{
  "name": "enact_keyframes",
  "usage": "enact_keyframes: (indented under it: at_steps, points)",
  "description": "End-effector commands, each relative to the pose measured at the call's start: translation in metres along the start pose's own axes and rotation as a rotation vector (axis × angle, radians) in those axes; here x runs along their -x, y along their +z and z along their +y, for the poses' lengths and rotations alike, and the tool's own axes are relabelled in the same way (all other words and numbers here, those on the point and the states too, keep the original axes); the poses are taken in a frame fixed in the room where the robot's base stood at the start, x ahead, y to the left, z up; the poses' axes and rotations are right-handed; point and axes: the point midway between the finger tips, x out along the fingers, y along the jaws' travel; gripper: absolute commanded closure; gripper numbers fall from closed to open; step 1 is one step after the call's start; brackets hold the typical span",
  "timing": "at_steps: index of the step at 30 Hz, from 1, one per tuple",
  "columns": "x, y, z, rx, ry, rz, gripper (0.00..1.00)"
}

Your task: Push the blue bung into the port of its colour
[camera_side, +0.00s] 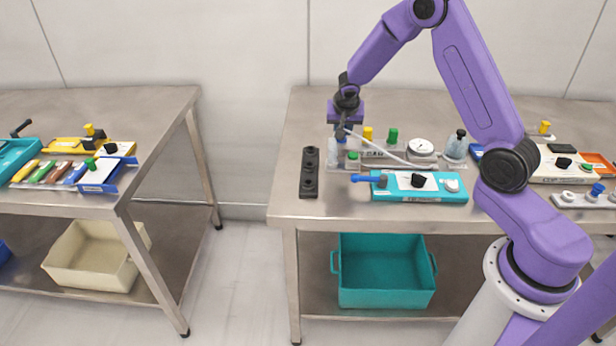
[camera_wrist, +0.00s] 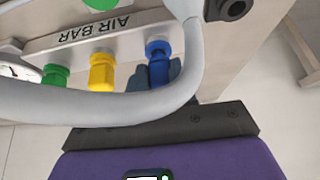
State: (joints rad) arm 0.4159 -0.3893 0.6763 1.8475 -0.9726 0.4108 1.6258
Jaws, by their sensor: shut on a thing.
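In the wrist view, the blue bung (camera_wrist: 158,50) stands between the dark fingers of my gripper (camera_wrist: 157,72), which are shut on it. It is at the edge of the grey AIR BAR (camera_wrist: 150,14), at the end of a row beside a yellow bung (camera_wrist: 102,72) and a green bung (camera_wrist: 55,75). I cannot tell how deep the blue bung sits or whether it is in a port. A pale hose crosses in front and hides part of the fingers. In the side view, my gripper (camera_side: 343,130) is low at the left end of the AIR BAR (camera_side: 377,154).
A dark strip with holes (camera_side: 310,172) lies left of my gripper. A teal box with a blue handle (camera_side: 440,193) is in front. A round gauge (camera_side: 421,147) and a small bottle (camera_side: 457,144) stand to the right. The bench's left front corner is clear.

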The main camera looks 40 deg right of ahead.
Motion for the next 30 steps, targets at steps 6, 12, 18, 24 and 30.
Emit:
enact_keyframes:
  at_steps: [6, 12, 18, 24, 30]
  points:
    - [-0.0023, 0.0013, 0.0000, -0.001, 0.000, 0.000, 1.00]
    - [-0.0045, 0.0024, 0.0000, 0.000, 0.000, 0.000, 1.00]
    - [-0.0066, 0.0035, -0.0001, 0.000, 0.000, 0.000, 1.00]
    - [-0.0089, 0.0048, 0.0000, 0.000, 0.000, 0.000, 1.00]
    - [-0.0098, 0.0052, 0.0000, 0.000, 0.000, 0.000, 0.44]
